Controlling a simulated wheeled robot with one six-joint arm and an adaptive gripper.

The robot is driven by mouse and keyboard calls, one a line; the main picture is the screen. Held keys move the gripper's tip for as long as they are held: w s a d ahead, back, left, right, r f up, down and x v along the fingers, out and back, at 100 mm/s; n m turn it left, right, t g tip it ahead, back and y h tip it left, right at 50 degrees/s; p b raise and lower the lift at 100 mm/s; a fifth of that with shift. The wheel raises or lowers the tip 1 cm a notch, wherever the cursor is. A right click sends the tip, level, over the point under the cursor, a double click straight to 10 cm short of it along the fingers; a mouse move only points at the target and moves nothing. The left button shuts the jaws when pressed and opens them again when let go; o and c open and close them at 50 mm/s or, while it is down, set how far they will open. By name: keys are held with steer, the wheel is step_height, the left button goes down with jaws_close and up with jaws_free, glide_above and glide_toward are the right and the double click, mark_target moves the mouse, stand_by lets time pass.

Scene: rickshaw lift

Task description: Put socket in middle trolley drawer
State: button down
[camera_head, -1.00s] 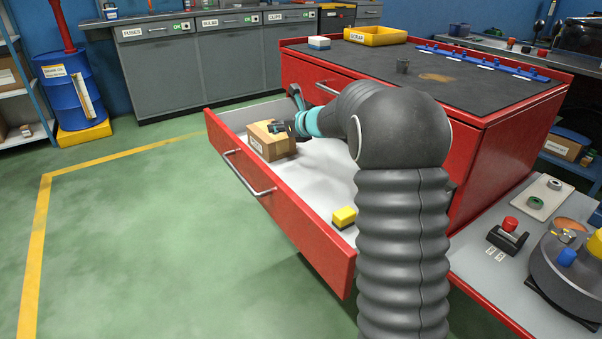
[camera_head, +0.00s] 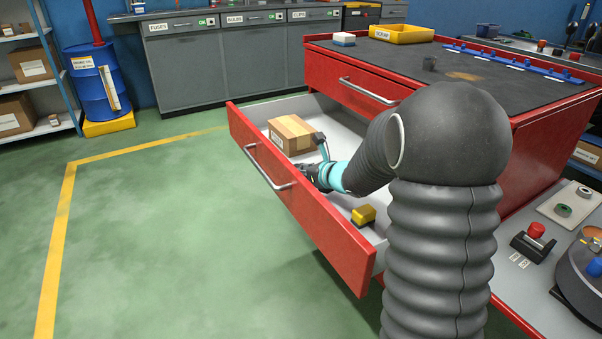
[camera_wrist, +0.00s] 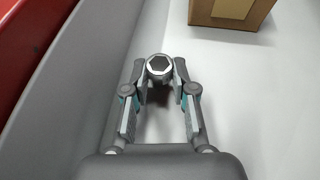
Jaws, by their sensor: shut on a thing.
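The socket (camera_wrist: 160,68) is a silver ring-shaped piece with a dark hexagonal hole, seen in the wrist view. My gripper (camera_wrist: 161,84) is shut on it, with a finger on each side. In the head view my gripper (camera_head: 308,173) is low inside the open red trolley drawer (camera_head: 322,236), close to its front wall; the socket cannot be made out there. The drawer is pulled out below a shut upper drawer (camera_head: 360,85). Its pale floor shows under the socket in the wrist view; whether the socket touches it I cannot tell.
A cardboard box (camera_head: 291,134) lies in the drawer beyond my gripper, and a yellow-and-black block (camera_head: 363,215) lies nearer. The drawer's front wall (camera_wrist: 90,70) is close on the left in the wrist view. Bare drawer floor (camera_wrist: 270,100) lies to the right.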

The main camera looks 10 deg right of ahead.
steer(key=shift+f, duration=0.25)
steer(key=shift+f, duration=0.15)
steer(key=c, duration=1)
jaws_free()
steer(key=shift+o, duration=0.2)
steer(key=shift+s+d+r, duration=0.1)
steer(key=shift+r, duration=0.1)
steer(key=v, duration=1.1)
steer(key=shift+s+d, duration=0.2)
steer(key=shift+s, duration=0.1)
